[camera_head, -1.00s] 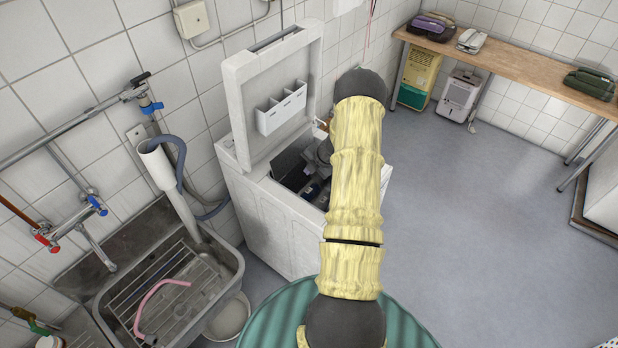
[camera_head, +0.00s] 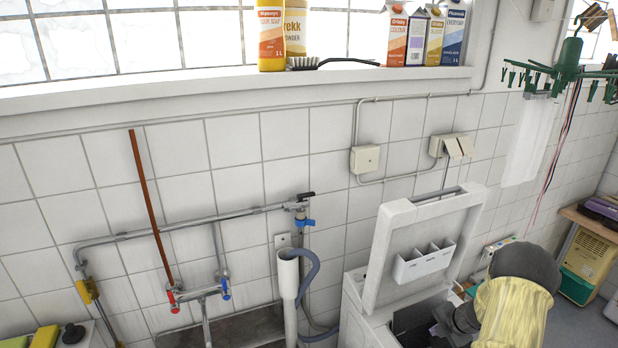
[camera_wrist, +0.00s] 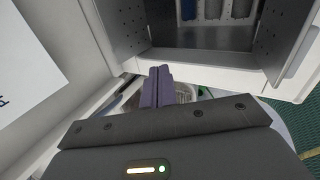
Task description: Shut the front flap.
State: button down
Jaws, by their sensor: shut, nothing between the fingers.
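The white top-loading washing machine (camera_head: 365,325) stands by the tiled wall with its lid (camera_head: 385,255) raised. Its top opening is partly cut off and hidden by my arm. In the wrist view, a perforated metal flap (camera_wrist: 122,28) stands open at the left, and another (camera_wrist: 272,42) stands open at the right. Dark space with grey-blue shapes shows between them. I cannot tell which is the front flap. My gripper (camera_wrist: 160,72) is shut and empty, its purple fingers pointing toward the white edge below the opening. Contact is not clear.
A white dispenser tray (camera_head: 424,263) hangs inside the lid. A grey hose (camera_head: 308,270) and white standpipe (camera_head: 288,280) are left of the machine, beside the sink and taps (camera_head: 200,292). Cartons (camera_head: 393,38) stand on the sill above. A green hanging dryer (camera_head: 570,65) is at upper right.

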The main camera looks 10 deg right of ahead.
jog(key=s+a+r+n+g, duration=0.1)
jog(key=s+a+r+n, duration=0.1)
jog(key=a+r+n, duration=0.8)
jog(key=s+a+r+n+g, duration=0.1)
jog(key=s+a+r+n, duration=0.2)
jog(key=a+n, duration=0.75)
jog(key=s+a+r+n, duration=0.2)
jog(key=s+n, duration=0.3)
jog(key=n, duration=0.4)
jog(key=s+a+r+n+h+b, duration=0.1)
jog(key=s+a+r+n, duration=0.2)
jog(key=n, duration=0.7)
jog(key=s+a+r+n+g, duration=0.1)
jog(key=s+a+r+n, duration=0.2)
jog(key=s+n, duration=0.4)
jog(key=a+n, duration=0.1)
jog(key=n, duration=0.2)
jog(key=shift+s+a+h, duration=0.15)
jog(key=shift+s+h, duration=0.15)
jog(key=c, duration=2.2)
grip_release()
jog(key=shift+n, duration=0.25)
jog(key=c, duration=1.4)
grip_release()
jog(key=shift+c, duration=0.2)
